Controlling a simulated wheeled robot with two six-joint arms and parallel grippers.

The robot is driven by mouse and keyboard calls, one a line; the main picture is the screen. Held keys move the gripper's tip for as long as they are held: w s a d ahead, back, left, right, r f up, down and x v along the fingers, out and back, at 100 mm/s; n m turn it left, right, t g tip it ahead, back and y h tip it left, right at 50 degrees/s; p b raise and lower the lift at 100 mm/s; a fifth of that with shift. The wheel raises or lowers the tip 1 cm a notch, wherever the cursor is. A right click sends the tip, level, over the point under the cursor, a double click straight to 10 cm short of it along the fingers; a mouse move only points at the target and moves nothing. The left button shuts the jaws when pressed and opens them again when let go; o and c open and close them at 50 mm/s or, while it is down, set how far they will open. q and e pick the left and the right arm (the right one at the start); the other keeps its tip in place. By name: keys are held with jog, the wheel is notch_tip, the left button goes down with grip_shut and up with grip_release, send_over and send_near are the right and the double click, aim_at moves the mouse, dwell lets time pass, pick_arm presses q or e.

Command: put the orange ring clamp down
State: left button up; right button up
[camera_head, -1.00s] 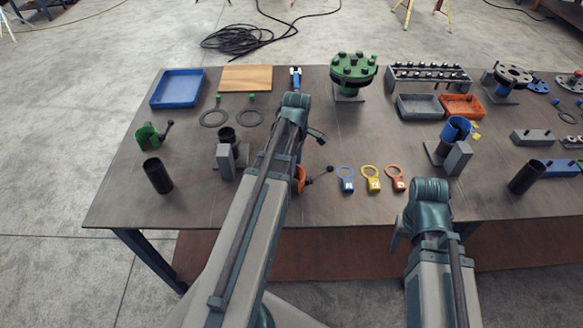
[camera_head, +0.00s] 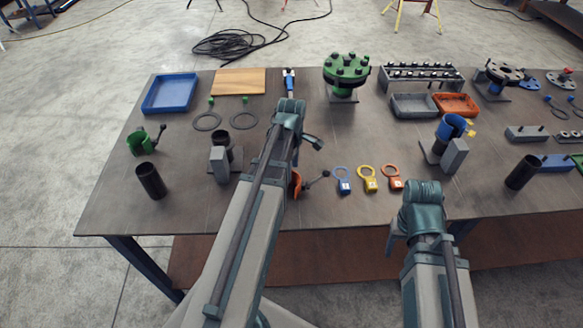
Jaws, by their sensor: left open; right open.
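The orange ring clamp (camera_head: 297,184) is at the front middle of the table (camera_head: 200,235), with its dark handle (camera_head: 317,180) pointing right. My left forearm covers its left part, so I cannot tell whether it touches the table. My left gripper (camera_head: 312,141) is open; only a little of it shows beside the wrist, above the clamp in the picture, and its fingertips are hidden. My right gripper (camera_head: 392,242) is open at the table's front edge, mostly hidden by its wrist, with nothing visible in it.
Blue (camera_head: 342,182), yellow (camera_head: 369,180) and orange (camera_head: 394,180) ring tags lie right of the clamp. A grey block (camera_head: 220,165) and black cylinder (camera_head: 151,181) stand left. A green flange (camera_head: 346,70) stands behind.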

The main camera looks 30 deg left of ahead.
pick_arm(q)
jog(key=shift+r, duration=0.1)
notch_tip(320, 180, up, 12)
jog(key=p, duration=1.2)
jog(key=s+d+m, duration=0.5)
jog(key=d+m, duration=0.7)
jog(key=d, duration=0.1)
jog(key=s+d+m+y, duration=0.1)
jog(key=s+d+m, duration=0.5)
jog(key=d+m, duration=0.5)
jog(key=shift+s+d+m, duration=0.15)
jog(key=shift+d+m, duration=0.25)
jog(key=shift+d, duration=0.5)
jog(key=shift+r, duration=0.1)
